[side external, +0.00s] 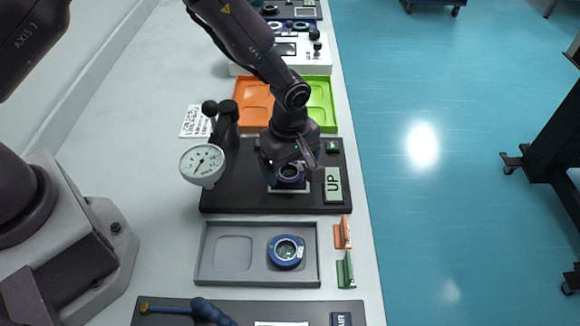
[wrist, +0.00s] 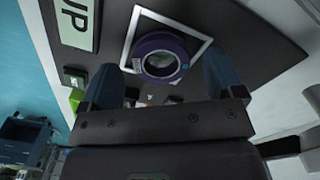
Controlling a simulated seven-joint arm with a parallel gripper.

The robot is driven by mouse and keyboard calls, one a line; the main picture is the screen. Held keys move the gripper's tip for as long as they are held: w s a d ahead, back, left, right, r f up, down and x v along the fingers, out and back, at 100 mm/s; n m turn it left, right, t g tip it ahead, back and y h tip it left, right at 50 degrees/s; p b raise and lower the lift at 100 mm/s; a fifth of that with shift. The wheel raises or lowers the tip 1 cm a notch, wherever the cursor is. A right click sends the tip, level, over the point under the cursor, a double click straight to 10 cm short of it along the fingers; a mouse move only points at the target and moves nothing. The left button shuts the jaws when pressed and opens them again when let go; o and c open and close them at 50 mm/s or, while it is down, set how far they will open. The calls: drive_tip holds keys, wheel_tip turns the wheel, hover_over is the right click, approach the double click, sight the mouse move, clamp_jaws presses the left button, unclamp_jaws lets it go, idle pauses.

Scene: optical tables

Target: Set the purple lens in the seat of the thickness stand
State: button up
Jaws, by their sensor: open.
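The purple lens (wrist: 160,56), a round ring with glass in its middle, is inside the white square outline on the black thickness stand (side external: 236,196). It also shows below my gripper in the side view (side external: 289,174). It looks flat, but I cannot tell how fully it rests in the seat, which it covers. My gripper (wrist: 158,68) is open above the stand, with one finger on each side of the lens and visible gaps between. The stand carries a dial gauge (side external: 202,163) on a post at left and an "UP" label (side external: 333,185) at right.
A grey tray (side external: 213,277) in front holds a blue-ringed lens (side external: 286,252) in its right recess; its left recess is empty. Orange (side external: 245,88) and green (side external: 326,91) trays stand behind. Small orange (side external: 342,233) and green (side external: 345,270) markers line the table's right edge.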

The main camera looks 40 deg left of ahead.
wheel_tip(320, 180, up, 11)
wheel_tip(320, 180, up, 8)
drive_tip(key=f+m+t, duration=0.1)
drive_tip(key=m, duration=0.2)
hover_over(289, 172)
drive_tip(key=s+a, duration=0.2)
drive_tip(key=a, duration=0.1)
drive_tip(key=s+a+r+m+t, duration=0.2)
drive_tip(key=s+a+r+m, duration=0.3)
drive_tip(key=s, duration=0.4)
drive_tip(key=s+a+r+m+t, duration=0.2)
drive_tip(key=s+a+r+m, duration=0.4)
drive_tip(key=s+r+m, duration=0.1)
drive_tip(key=shift+s+a+r+m+t, duration=0.2)
drive_tip(key=shift+s+r+m+t, duration=0.3)
drive_tip(key=shift+s, duration=0.75)
